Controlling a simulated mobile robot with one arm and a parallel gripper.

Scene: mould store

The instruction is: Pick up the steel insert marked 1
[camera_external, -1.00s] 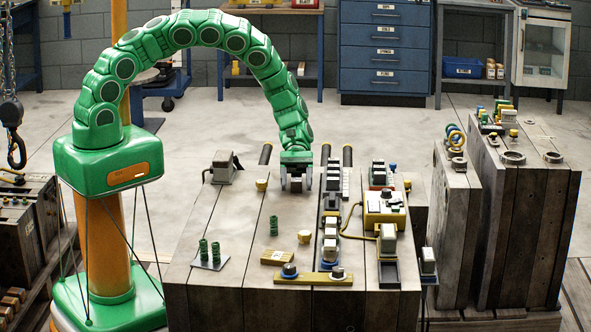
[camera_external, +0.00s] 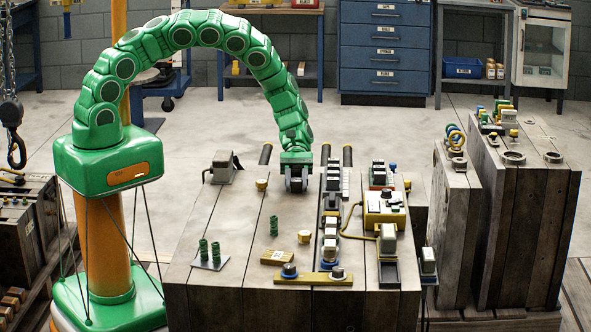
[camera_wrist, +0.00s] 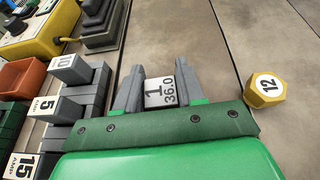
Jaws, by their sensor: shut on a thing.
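The steel insert marked 1 (camera_wrist: 160,93) is a small grey block with a white top label that also reads 36.0. In the wrist view it sits between the two grey fingers of my gripper (camera_wrist: 158,88), which are shut on its sides. In the external view my gripper (camera_external: 297,186) points down at the far middle part of the wooden bench top (camera_external: 225,270). The insert is hard to make out there, and I cannot tell whether it touches the bench.
A yellow hexagonal piece marked 12 (camera_wrist: 265,89) stands right of my gripper in the wrist view. Grey blocks marked 10 (camera_wrist: 70,68), 5 (camera_wrist: 46,107) and 15 (camera_wrist: 22,167) stand left. A yellow control box (camera_external: 384,207) is on the bench's right side.

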